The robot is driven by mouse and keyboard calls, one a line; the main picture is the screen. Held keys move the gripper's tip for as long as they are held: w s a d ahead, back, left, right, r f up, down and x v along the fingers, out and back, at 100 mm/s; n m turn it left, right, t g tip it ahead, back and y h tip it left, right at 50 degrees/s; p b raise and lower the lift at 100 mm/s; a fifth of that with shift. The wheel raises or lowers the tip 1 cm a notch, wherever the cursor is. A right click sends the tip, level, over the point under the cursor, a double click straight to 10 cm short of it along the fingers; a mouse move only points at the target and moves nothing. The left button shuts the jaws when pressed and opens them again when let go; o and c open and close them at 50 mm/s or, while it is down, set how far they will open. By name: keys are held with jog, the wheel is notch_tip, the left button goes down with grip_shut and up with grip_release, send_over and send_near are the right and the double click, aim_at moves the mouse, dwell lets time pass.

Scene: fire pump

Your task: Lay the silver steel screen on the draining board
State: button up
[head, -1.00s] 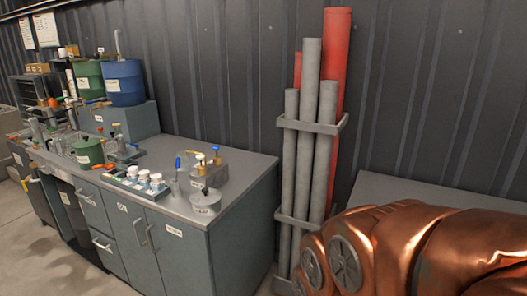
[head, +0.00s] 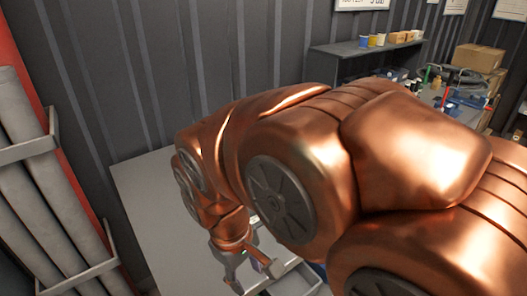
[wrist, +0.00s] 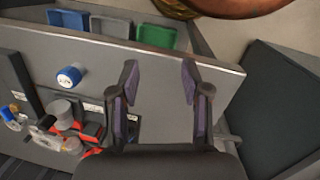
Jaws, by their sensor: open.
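My gripper (wrist: 159,75) is open and empty in the wrist view, its two fingers apart over a grey work surface (wrist: 225,75). In the head view my gripper (head: 248,268) is low in the middle, partly hidden by my copper arm. I cannot make out the silver steel screen in either view now. I cannot pick out the draining board for certain either. My arm covers much of the head view.
Blue (wrist: 68,20), grey (wrist: 110,27) and green (wrist: 157,37) bins line the surface's edge. A blue-and-white cylinder (wrist: 69,76) and red-and-black items (wrist: 90,130) stand left of my gripper. Grey pipes (head: 45,185) stand in a rack at left. A shelf (head: 335,62) stands behind.

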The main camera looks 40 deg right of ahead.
jog(key=w+d+r+n+h+b, duration=0.2)
jog(key=w+d+n+h, duration=0.2)
jog(key=w+d, duration=0.75)
jog(key=w+d+r+n+h+b, duration=0.2)
jog(key=w+d+n+h, duration=0.2)
jog(key=w+d, duration=0.8)
jog(key=w+d+f+n+t+h+b, duration=0.1)
jog(key=w+d+n+h+b, duration=0.1)
jog(key=w+d+n, duration=0.5)
jog(key=w+d+f+n+t+h+b, duration=0.1)
jog(key=w+d+f+n+t+h, duration=0.15)
jog(key=w+d, duration=0.4)
jog(key=shift+n+g, duration=0.35)
jog(key=f, duration=0.2)
jog(key=s+d+f, duration=0.1)
jog(key=f, duration=0.3)
jog(key=shift+s+d+f, duration=0.15)
jog(key=shift+d+f, duration=0.05)
jog(key=shift+d, duration=0.2)
jog(key=shift+x, duration=3.55)
jog(key=shift+f, duration=0.1)
jog(key=shift+a, duration=0.1)
grip_shut()
